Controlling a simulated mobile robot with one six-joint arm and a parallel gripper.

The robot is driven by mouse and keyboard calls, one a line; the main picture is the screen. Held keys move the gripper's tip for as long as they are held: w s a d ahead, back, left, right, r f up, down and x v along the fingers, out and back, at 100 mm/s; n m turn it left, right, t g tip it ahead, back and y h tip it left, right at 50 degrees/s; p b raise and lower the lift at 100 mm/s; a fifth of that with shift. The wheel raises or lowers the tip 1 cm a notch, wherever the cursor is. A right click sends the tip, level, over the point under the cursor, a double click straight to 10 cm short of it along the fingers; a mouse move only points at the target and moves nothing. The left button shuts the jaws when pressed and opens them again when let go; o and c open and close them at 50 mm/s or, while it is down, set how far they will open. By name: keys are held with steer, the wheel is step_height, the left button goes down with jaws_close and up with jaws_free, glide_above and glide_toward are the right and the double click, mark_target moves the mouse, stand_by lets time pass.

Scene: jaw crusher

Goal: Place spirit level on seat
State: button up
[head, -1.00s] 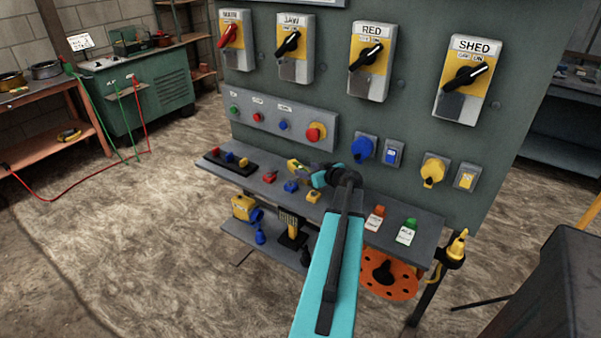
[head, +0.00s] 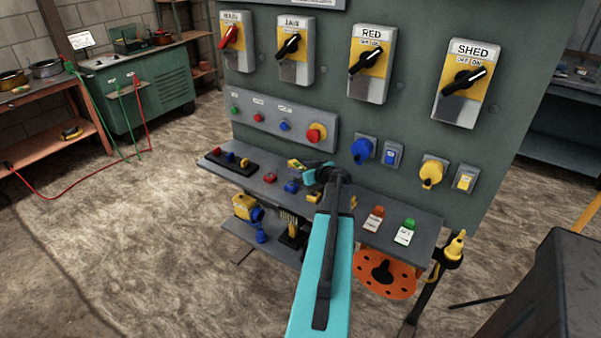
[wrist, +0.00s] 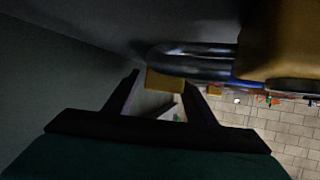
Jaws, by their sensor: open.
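My gripper (wrist: 161,82) shows in the wrist view with its two dark fingers apart. A small yellow block (wrist: 165,81) appears between or just beyond the fingertips; I cannot tell whether they touch it. In the head view a small yellow-and-green piece (head: 296,164) lies at the back of the grey shelf (head: 375,205), beside my teal wrist; it may be the spirit level, but it is too small to be sure. My arm hides part of the shelf and the fingertips. I cannot identify the seat with certainty.
The green panel (head: 330,95) with rotary switches rises behind the shelf. Red (head: 270,178), blue (head: 291,187) and yellow (head: 314,197) small parts stand near my wrist. Orange (head: 375,213) and green (head: 408,225) tagged items are at right. An orange disc (head: 385,277) hangs below.

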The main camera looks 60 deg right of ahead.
steer(key=shift+c, duration=0.4)
jaws_close()
steer(key=shift+r, duration=0.15)
steer(key=shift+r+b, duration=0.5)
steer(key=shift+r, duration=0.7)
steer(key=s+a+b, duration=0.1)
steer(key=s+a, duration=0.2)
steer(key=s, duration=0.1)
steer(key=s+a+r+b, duration=0.1)
steer(key=s+a, duration=0.2)
steer(key=s, duration=0.1)
steer(key=s+a+r+b, duration=0.1)
steer(key=s+a, duration=0.2)
steer(key=s, duration=0.2)
steer(key=shift+a+r+b, duration=0.15)
steer(key=shift+a+b, duration=0.15)
steer(key=shift+b, duration=0.1)
steer(key=shift+w, duration=0.1)
